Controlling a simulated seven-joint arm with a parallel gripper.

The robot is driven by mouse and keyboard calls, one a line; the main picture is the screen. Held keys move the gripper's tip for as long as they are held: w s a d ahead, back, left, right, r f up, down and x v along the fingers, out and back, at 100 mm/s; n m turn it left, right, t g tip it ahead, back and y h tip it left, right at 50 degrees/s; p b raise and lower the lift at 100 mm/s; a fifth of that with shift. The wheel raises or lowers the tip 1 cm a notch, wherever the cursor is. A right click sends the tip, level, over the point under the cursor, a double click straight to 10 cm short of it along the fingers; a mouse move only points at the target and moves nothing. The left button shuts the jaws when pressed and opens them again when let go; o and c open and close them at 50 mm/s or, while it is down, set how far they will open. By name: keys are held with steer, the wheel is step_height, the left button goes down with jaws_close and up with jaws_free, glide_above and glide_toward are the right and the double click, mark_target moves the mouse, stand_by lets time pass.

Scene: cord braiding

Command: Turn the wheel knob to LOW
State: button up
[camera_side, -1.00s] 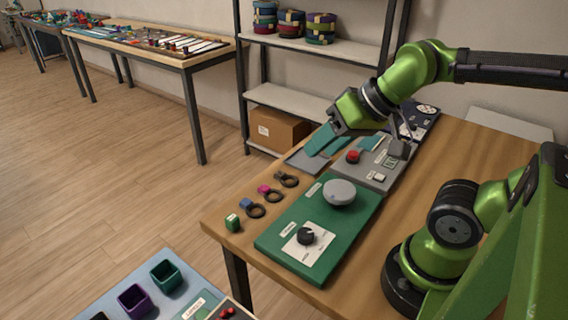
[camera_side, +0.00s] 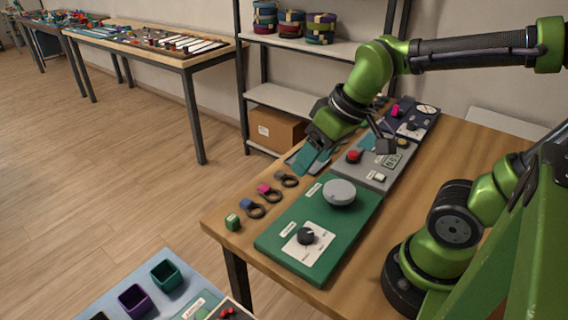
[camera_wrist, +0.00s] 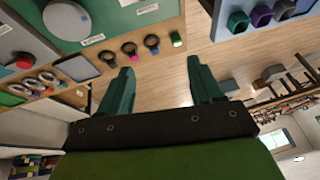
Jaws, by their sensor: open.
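A black knob (camera_side: 306,236) sits on a white plate with small markings, too small to read. The plate is at the near end of a green board (camera_side: 275,241) on the wooden table. A round grey disc (camera_side: 340,192) stands behind the knob on the same board and shows in the wrist view (camera_wrist: 67,18). The knob is outside the wrist view. My gripper (camera_side: 308,161) is open and empty, with teal fingers. It is above the table's left edge, behind the green board and well away from the knob. Its spread fingers also show in the wrist view (camera_wrist: 160,72).
A grey panel with a red button (camera_side: 353,156) lies beyond the green board. A dark panel farther back has another knob (camera_side: 412,126). Several rings with coloured tabs (camera_side: 269,194) and a green block (camera_side: 232,222) line the left edge.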

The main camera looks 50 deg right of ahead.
mark_target(305, 233)
steer(key=f+n+g, duration=0.1)
steer(key=f+n, duration=0.4)
steer(key=f, duration=0.1)
steer(key=a+f+n+g+h, duration=0.1)
steer(key=f+n+g, duration=0.1)
steer(key=f+n, duration=0.4)
steer(key=f+n+g, duration=0.1)
steer(key=f+n, duration=0.5)
steer(key=shift+w+a+f+g+h, duration=0.15)
steer(key=shift+a+f+g+h, duration=0.15)
steer(key=shift+f+g, duration=0.1)
steer(key=c, duration=1.1)
steer(key=shift+o, duration=0.2)
